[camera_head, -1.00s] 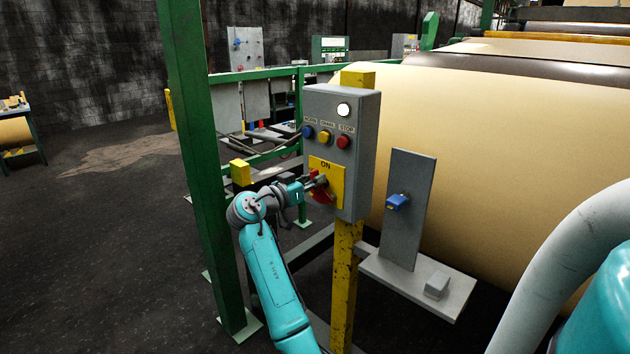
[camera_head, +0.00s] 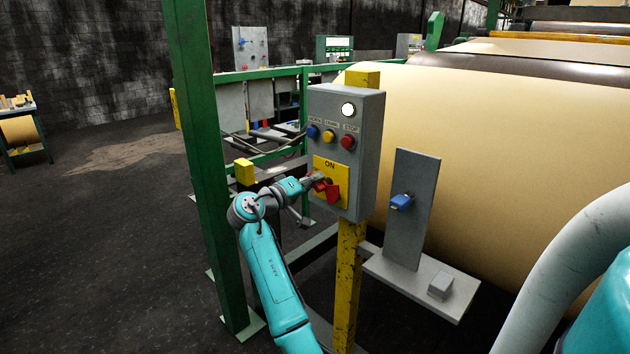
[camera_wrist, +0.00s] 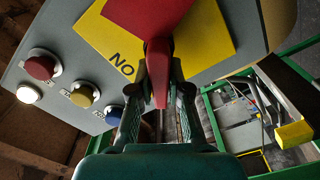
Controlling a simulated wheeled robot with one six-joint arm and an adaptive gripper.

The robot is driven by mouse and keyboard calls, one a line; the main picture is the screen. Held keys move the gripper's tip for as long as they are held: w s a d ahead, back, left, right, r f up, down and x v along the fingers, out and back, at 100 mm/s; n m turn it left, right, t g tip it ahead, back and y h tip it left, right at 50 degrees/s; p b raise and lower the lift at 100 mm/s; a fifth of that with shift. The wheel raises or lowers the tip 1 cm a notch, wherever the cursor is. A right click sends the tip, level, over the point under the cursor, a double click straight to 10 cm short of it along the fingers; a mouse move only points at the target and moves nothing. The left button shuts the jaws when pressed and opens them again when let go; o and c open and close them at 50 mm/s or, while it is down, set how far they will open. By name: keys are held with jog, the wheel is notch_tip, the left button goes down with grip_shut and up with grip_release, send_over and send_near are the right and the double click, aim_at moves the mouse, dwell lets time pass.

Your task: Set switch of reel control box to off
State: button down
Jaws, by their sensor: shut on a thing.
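The grey reel control box (camera_head: 362,142) stands on a yellow post. Its front has a white lamp, blue, yellow and red buttons, and a yellow plate (camera_head: 344,169) marked ON. The red switch (camera_head: 332,192) sits on this plate below the word ON. My gripper (camera_head: 318,180) is at the switch. In the wrist view my gripper (camera_wrist: 158,92) is shut on the red switch handle (camera_wrist: 159,60), with one finger on each side. The wrist view is rolled, so the ON lettering appears slanted. Part of the switch is hidden by the fingers in the head view.
A green post (camera_head: 205,150) stands close left of my arm. A grey panel with a blue switch (camera_head: 401,202) is to the right of the box. A large tan roll (camera_head: 500,150) fills the space behind. Open floor lies at the left.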

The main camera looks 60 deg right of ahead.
jog(key=n, duration=0.3)
jog(key=shift+w+f+n, duration=0.2)
jog(key=shift+f+n, duration=0.1)
jog(key=shift+f, duration=0.05)
jog(key=shift+f+n, duration=0.2)
jog(key=shift+n, duration=0.55)
jog(key=shift+f+n, duration=0.15)
jog(key=shift+n, duration=0.6)
jog(key=c, duration=1.1)
grip_release()
jog(key=v, duration=1.2)
jog(key=shift+f, duration=0.1)
